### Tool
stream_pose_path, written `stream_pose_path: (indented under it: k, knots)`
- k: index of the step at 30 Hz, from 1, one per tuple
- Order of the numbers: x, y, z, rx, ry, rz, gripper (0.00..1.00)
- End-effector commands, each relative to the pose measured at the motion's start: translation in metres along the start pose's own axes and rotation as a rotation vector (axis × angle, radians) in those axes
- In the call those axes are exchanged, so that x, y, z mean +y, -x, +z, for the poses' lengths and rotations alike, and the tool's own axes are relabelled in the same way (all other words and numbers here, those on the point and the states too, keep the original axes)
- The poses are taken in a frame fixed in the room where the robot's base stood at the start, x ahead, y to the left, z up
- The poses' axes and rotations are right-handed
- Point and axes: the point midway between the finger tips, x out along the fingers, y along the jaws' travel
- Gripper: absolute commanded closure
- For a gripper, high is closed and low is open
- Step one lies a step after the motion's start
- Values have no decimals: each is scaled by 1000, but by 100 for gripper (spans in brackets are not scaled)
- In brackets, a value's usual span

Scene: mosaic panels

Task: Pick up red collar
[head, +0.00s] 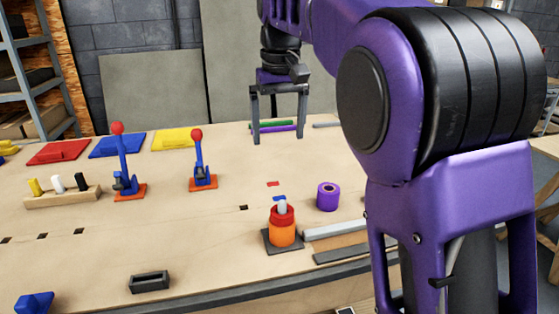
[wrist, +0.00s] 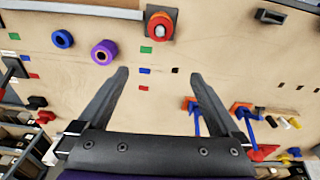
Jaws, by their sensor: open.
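The red collar (head: 282,218) sits around a pale upright post, on top of an orange collar (head: 282,234), on a dark square base. In the wrist view the red collar (wrist: 160,19) shows near the top edge, seen mostly from above with the orange one around or under it. My gripper (head: 278,140) is open and empty, raised above the far part of the table and well apart from the collar. In the wrist view its two fingers (wrist: 160,73) are spread with only bare table and small coloured marks beyond them.
A purple ring (head: 328,197) stands just right of the stack. Two red-knobbed levers (head: 203,172) (head: 124,165) rise to the left. A blue ring (wrist: 62,38) shows in the wrist view. A dark open box (head: 149,281) lies near the front edge. The table between levers and stack is mostly clear.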

Motion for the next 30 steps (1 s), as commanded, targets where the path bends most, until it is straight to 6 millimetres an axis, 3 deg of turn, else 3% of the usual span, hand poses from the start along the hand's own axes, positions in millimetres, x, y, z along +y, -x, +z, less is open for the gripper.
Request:
stream_pose_path:
  k: [4, 18, 30]
  knots:
    - [2, -21, 15, -92, -33, -7, 0]
    - [1, -115, 25, -99, -32, -8, 0]
    - [1, -153, 29, -97, -33, -8, 0]
